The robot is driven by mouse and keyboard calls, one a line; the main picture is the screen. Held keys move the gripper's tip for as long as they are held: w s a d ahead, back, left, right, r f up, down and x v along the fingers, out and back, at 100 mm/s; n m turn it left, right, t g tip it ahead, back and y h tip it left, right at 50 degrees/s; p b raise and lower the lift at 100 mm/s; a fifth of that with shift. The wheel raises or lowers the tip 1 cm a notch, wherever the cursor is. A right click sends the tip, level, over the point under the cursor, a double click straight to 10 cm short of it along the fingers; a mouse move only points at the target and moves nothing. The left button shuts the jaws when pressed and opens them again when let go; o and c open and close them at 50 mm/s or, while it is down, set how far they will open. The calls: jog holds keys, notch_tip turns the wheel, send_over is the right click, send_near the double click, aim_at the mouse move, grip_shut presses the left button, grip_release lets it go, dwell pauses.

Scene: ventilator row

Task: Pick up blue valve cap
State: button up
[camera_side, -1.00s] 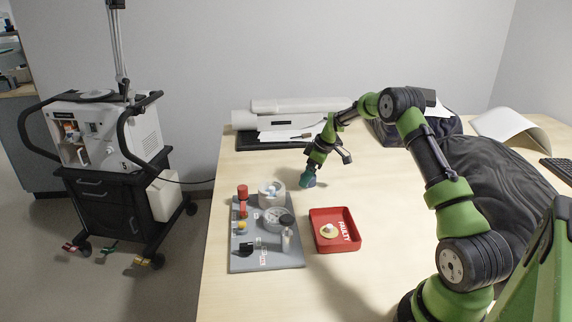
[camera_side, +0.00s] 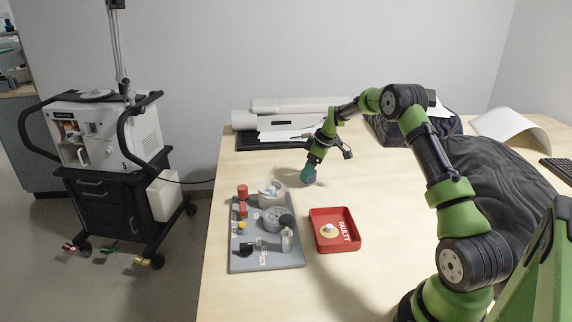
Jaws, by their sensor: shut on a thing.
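The blue valve cap (camera_side: 309,175) is at the end of my gripper (camera_side: 310,168), over the table to the right of the grey board. My gripper points down and is shut on the cap. The fingers are small in this view and partly merge with the cap. I cannot tell whether the cap touches the table.
A grey board (camera_side: 240,262) with several parts, among them a white round cup (camera_side: 271,193) and a red piece (camera_side: 242,191), lies to the left. A red tray (camera_side: 352,243) marked FAULTY holds a yellow-white part (camera_side: 329,231). The table (camera_side: 330,290) in front is clear.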

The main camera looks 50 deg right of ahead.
jog(key=shift+s+a+r, duration=0.1)
jog(key=shift+s+r, duration=0.1)
jog(key=shift+r, duration=0.3)
jog(key=shift+s+a+r, duration=0.1)
jog(key=shift+s+r, duration=0.1)
jog(key=shift+r, duration=0.3)
jog(key=s+a, duration=0.2)
jog(key=s, duration=0.2)
jog(key=s+a+r, duration=0.1)
jog(key=s+a, duration=0.1)
jog(key=s, duration=0.2)
jog(key=s+a, duration=0.3)
jog(key=s, duration=0.1)
jog(key=shift+s+r, duration=0.15)
jog(key=shift+s, duration=0.05)
jog(key=shift+a+r, duration=0.1)
jog(key=shift+a, duration=0.15)
jog(key=w+a+r+n+g+y, duration=0.1)
jog(key=w+a+r+n, duration=0.1)
jog(key=w+a+r, duration=0.4)
jog(key=w+a+r+n, duration=0.2)
jog(key=w+a+n, duration=0.1)
jog(key=w, duration=0.6)
jog(key=shift+s+a+f, duration=0.1)
jog(key=shift+s+f, duration=0.05)
jog(key=shift+f, duration=0.9)
jog(key=shift+s+f, duration=0.1)
jog(key=shift+f, duration=0.95)
jog(key=shift+f, duration=1.75)
